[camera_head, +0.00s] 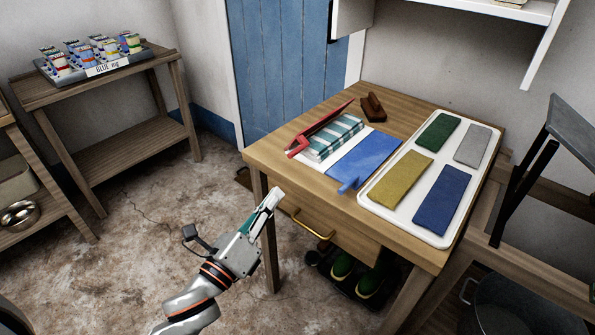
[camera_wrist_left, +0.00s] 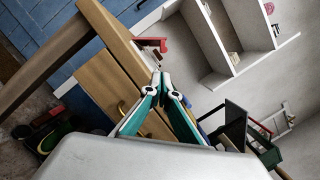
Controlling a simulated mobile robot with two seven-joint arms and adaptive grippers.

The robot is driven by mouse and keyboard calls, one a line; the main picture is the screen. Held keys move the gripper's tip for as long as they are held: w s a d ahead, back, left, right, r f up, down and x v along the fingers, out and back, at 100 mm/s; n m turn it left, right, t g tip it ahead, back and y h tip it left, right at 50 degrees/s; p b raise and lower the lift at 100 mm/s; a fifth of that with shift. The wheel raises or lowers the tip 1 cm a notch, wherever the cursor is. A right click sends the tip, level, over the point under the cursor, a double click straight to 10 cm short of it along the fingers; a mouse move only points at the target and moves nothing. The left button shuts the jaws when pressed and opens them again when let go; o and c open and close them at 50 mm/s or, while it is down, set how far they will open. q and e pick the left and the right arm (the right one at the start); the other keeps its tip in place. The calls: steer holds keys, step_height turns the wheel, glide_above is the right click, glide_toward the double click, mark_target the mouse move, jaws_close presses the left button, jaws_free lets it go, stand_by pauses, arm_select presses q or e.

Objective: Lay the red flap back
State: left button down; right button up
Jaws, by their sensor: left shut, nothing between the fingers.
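The red flap (camera_head: 326,118) stands tilted up along the back-left side of a green-and-white checked cloth (camera_head: 334,138) on the table. Its red tab (camera_head: 297,146) sticks out at the near left end. A blue flap (camera_head: 363,156) lies flat to the right of the cloth, its tab pointing to the near edge. My left gripper (camera_head: 274,197) is shut and empty, in front of the table's near-left edge, apart from the flap. In the left wrist view its fingertips (camera_wrist_left: 160,80) meet, with a red piece (camera_wrist_left: 152,43) beyond them. My right gripper is not in view.
A white tray (camera_head: 375,205) with green, grey, yellow and blue cloths fills the table's right side. A brown wooden block (camera_head: 373,108) stands behind the flaps. A yellow drawer handle (camera_head: 312,226) juts below the tabletop. A side table (camera_head: 120,75) with tins stands at left.

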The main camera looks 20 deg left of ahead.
mark_target(297, 178)
arm_select(q)
steer(key=x, duration=1)
steer(key=shift+r, duration=0.25)
